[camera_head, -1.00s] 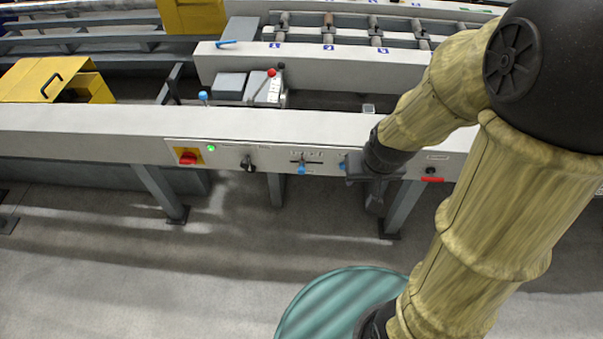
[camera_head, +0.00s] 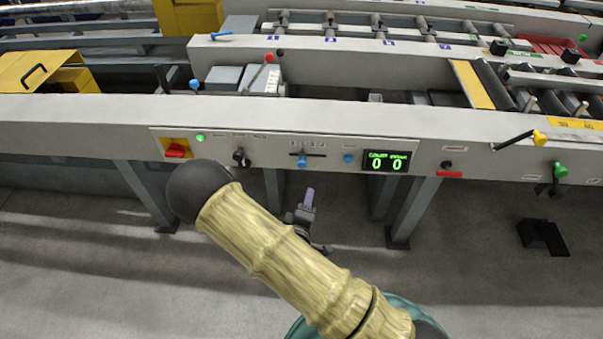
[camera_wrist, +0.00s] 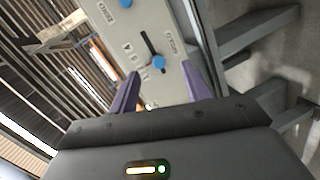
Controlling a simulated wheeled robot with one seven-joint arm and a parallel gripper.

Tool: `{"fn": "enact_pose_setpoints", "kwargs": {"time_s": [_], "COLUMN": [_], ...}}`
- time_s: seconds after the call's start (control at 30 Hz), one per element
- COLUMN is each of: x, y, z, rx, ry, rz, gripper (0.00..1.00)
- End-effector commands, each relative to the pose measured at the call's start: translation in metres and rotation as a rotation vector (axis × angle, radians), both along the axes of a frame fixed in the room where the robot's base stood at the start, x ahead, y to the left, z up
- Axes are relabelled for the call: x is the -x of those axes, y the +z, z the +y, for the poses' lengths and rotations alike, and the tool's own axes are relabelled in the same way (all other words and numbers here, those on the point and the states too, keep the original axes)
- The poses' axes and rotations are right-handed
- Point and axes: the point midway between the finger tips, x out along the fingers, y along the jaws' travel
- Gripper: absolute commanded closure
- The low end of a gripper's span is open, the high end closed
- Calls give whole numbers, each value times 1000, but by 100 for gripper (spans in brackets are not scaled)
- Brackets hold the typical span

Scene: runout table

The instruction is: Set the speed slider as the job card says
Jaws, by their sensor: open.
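The speed slider is a dark horizontal slot (camera_head: 317,155) with a blue knob (camera_head: 302,161) on the white front panel, under a row of small marks too small to read. The knob stands left of the slot's middle. In the wrist view the blue knob (camera_wrist: 158,62) is near the lower end of the slanted slot (camera_wrist: 146,42). My gripper (camera_head: 309,192) is just below the slider in the head view. Its purple fingers are apart and empty in the wrist view (camera_wrist: 160,88), with the knob showing beyond and between them, apparently untouched. I cannot make out a job card.
Left of the slider are a red switch (camera_head: 175,150), a green lamp (camera_head: 200,138) and a black knob (camera_head: 240,157). Right of it are a blue button (camera_head: 349,159) and a display (camera_head: 387,161) reading 0 0. A crank (camera_head: 540,137) projects farther right.

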Motion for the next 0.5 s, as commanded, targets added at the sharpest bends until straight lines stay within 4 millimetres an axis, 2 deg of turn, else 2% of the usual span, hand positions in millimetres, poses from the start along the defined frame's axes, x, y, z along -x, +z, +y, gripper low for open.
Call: {"fn": "enact_pose_setpoints", "kwargs": {"time_s": [0.03,0.2,0.5], "x": [6,17,18], "y": [-14,-15,-12], "z": [7,20,23], "rx": [74,224,242], "ry": [48,138,150], "rz": [-50,-182,-203], "gripper": [52,52,52]}}
